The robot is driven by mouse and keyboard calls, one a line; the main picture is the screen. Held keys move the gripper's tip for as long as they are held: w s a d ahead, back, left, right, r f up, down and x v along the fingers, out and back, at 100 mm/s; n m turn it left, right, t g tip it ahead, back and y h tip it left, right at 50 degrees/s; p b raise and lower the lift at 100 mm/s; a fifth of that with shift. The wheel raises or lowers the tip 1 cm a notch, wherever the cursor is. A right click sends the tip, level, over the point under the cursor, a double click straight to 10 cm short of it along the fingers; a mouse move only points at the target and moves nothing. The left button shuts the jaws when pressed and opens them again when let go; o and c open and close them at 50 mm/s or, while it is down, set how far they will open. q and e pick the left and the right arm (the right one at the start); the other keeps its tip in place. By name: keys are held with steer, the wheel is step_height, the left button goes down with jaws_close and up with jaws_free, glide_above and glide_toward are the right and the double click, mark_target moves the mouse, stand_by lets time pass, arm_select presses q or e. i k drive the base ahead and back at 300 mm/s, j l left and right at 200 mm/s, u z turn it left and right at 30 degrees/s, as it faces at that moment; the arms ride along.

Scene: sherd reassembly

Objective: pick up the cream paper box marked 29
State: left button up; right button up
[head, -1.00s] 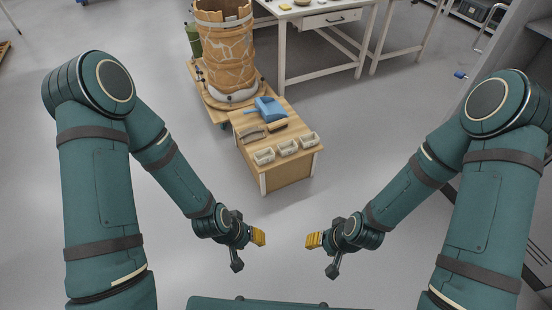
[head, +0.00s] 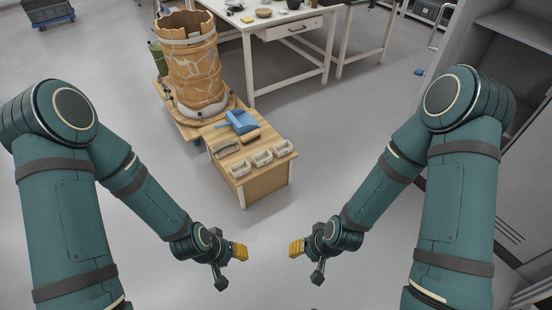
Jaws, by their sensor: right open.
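Three small cream boxes sit in a row along the near edge of a low wooden bench (head: 233,192): a left one (head: 240,169), a middle one (head: 262,159) and a right one (head: 284,149). Any numbers on them are too small to read, so I cannot tell which is marked 29. My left gripper (head: 240,251) is in front of the bench, on its near side, apart from the boxes; its jaw opening is unclear. My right gripper (head: 297,248) is open and empty, to the right of the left gripper, also apart from the boxes.
A blue dustpan-like tool (head: 238,121) and a brush (head: 249,136) lie behind the boxes. A large cracked clay vessel (head: 190,62) stands on a wooden platform behind the bench. A white table (head: 262,61) is farther back, and a grey cabinet (head: 468,168) at right. Floor around my grippers is clear.

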mark_target(284, 148)
steer(key=i+l, duration=0.25)
steer(key=i, duration=0.3)
steer(key=i+l, duration=0.2)
steer(key=i, duration=0.35)
steer(key=i+l+z, duration=0.1)
steer(key=i+l, duration=0.15)
steer(key=i, duration=0.3)
steer(key=i+l, duration=0.2)
steer(key=i, duration=0.35)
